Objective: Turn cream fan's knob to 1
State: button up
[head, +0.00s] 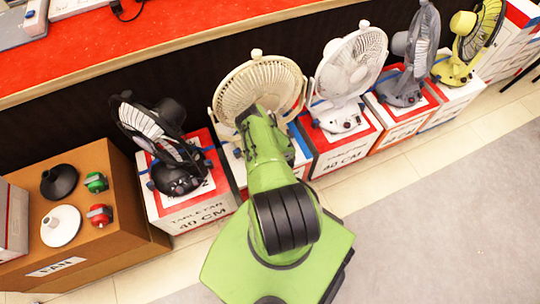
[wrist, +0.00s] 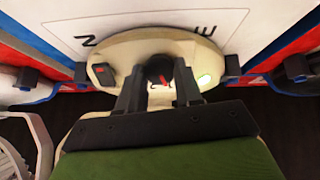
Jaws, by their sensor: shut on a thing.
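The cream fan (head: 235,90) stands on its box in the head view, with my green arm in front of its lower part. In the wrist view its cream base (wrist: 120,52) shows upside down, with the dark knob (wrist: 159,66) at its middle. A red pointer mark shows on the knob. My gripper (wrist: 160,84) has one finger on each side of the knob and is shut on it. The finger ends partly cover the knob, and the dial marks are too hidden to read.
A black fan (head: 172,150) stands left and a white fan (head: 352,65) right. The red-topped counter (head: 130,45) runs behind. Grey floor (head: 440,220) is clear at right.

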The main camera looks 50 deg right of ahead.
jog(key=o, duration=1)
jog(key=shift+o, duration=0.2)
jog(key=p+v, duration=1.2)
jog(key=v, duration=0.4)
jog(key=shift+f, duration=0.1)
